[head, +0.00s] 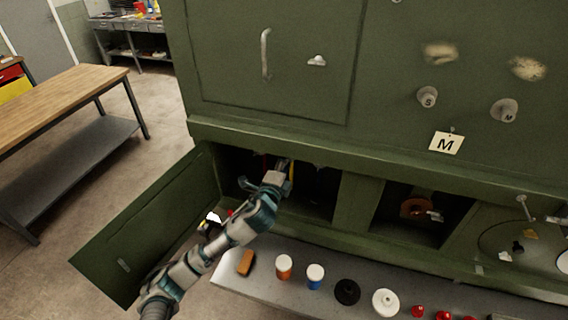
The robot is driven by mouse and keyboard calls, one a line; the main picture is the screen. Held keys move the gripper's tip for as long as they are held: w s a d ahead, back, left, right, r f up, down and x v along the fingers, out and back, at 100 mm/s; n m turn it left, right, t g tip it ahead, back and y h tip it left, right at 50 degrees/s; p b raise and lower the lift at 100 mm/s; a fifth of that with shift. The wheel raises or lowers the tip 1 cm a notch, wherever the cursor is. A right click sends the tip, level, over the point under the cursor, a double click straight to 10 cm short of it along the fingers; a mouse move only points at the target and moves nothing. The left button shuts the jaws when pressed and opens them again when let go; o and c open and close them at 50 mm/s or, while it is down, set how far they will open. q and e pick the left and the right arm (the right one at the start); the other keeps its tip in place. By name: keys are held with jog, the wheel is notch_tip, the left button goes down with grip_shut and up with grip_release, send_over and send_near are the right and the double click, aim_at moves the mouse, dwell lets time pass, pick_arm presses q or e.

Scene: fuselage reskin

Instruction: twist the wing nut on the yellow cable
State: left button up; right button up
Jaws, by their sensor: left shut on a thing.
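My left arm comes in from the lower left, and my left gripper (284,170) reaches into the open lower compartment (317,205) of the green panel. A short bit of the yellow cable (291,171) shows right beside the fingers. The gripper is shut at the cable, on what appears to be its wing nut. The wing nut itself is hidden by the fingers and is too small to make out. My right gripper is not in view.
The open green door (145,235) hangs left of the compartment. A grey ledge (235,280) below holds an orange block (246,262), jars (284,267) and caps (347,291). A second opening (445,205) with an orange-brown part lies right. A wooden workbench (70,95) stands far left.

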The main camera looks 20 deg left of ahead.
pick_arm(q)
jog(key=o, duration=1.1)
jog(key=shift+o, duration=0.2)
jog(key=shift+w+f, duration=0.15)
jog(key=shift+w, duration=0.05)
jog(key=shift+s+d, duration=0.1)
jog(key=s, duration=1.1)
jog(key=shift+s+a, duration=0.3)
jog(key=shift+s, duration=0.05)
